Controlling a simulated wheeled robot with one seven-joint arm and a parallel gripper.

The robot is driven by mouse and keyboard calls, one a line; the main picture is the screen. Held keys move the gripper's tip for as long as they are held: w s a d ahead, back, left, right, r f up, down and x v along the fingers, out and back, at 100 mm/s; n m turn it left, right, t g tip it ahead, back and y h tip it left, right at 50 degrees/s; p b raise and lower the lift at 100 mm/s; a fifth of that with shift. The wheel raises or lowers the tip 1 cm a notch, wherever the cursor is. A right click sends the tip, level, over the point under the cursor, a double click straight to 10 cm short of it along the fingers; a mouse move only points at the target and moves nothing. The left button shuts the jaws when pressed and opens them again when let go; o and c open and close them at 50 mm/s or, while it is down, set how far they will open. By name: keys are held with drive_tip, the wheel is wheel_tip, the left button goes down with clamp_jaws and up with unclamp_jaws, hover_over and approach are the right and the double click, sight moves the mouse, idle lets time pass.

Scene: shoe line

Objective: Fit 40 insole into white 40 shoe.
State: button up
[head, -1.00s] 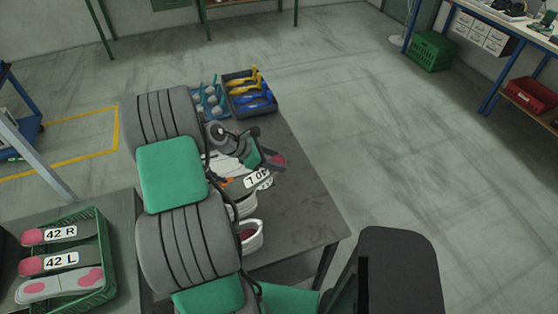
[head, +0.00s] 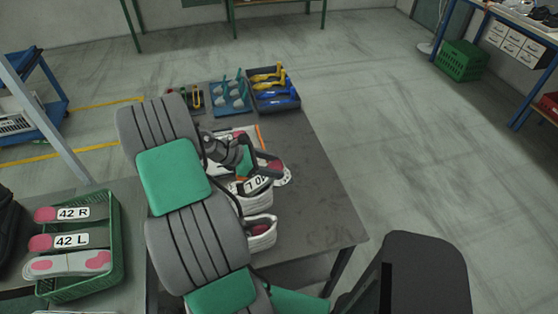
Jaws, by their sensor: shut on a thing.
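My gripper (head: 264,169) is shut on an insole (head: 236,187) with a grey top and a white label that reads as 40 L upside down. It holds the insole above or at a white shoe (head: 258,203) on the dark table. I cannot tell whether the insole touches that shoe. Another white shoe (head: 262,232) stands nearer, with a dark and pink opening. Its size marking cannot be read. My arm hides the left parts of the shoes and part of the insole.
A green crate (head: 118,240) at left holds insoles marked 42 R and 42 L. At the table's back are a dark tray (head: 290,104) of yellow and blue tools and a blue rack (head: 230,97). The table's right side (head: 318,205) is clear.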

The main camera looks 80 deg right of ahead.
sight(258, 181)
drive_tip(key=shift+w+a+f, duration=0.45)
drive_tip(key=shift+w+f, duration=0.15)
drive_tip(key=shift+w, duration=0.2)
drive_tip(key=shift+t+y, duration=0.3)
drive_tip(key=shift+t, duration=0.1)
drive_tip(key=shift+w+a+f+p, duration=0.2)
drive_tip(key=shift+w+a+f, duration=0.2)
drive_tip(key=shift+w, duration=0.3)
drive_tip(key=shift+w+a+f+p, duration=0.25)
drive_tip(key=shift+w+a, duration=0.2)
drive_tip(key=shift+w, duration=0.3)
drive_tip(key=shift+w+a+f+p, duration=0.15)
drive_tip(key=shift+w+a+f, duration=0.25)
drive_tip(key=shift+w, duration=0.3)
drive_tip(key=shift+s+f+t, duration=0.15)
drive_tip(key=shift+f+t, duration=0.15)
drive_tip(key=shift+f, duration=0.35)
drive_tip(key=shift+a+f, duration=0.1)
drive_tip(key=shift+f, duration=0.05)
drive_tip(key=o, duration=1.4)
drive_tip(key=shift+o, duration=0.2)
drive_tip(key=shift+r+p, duration=1.55)
drive_tip(key=shift+p, duration=0.3)
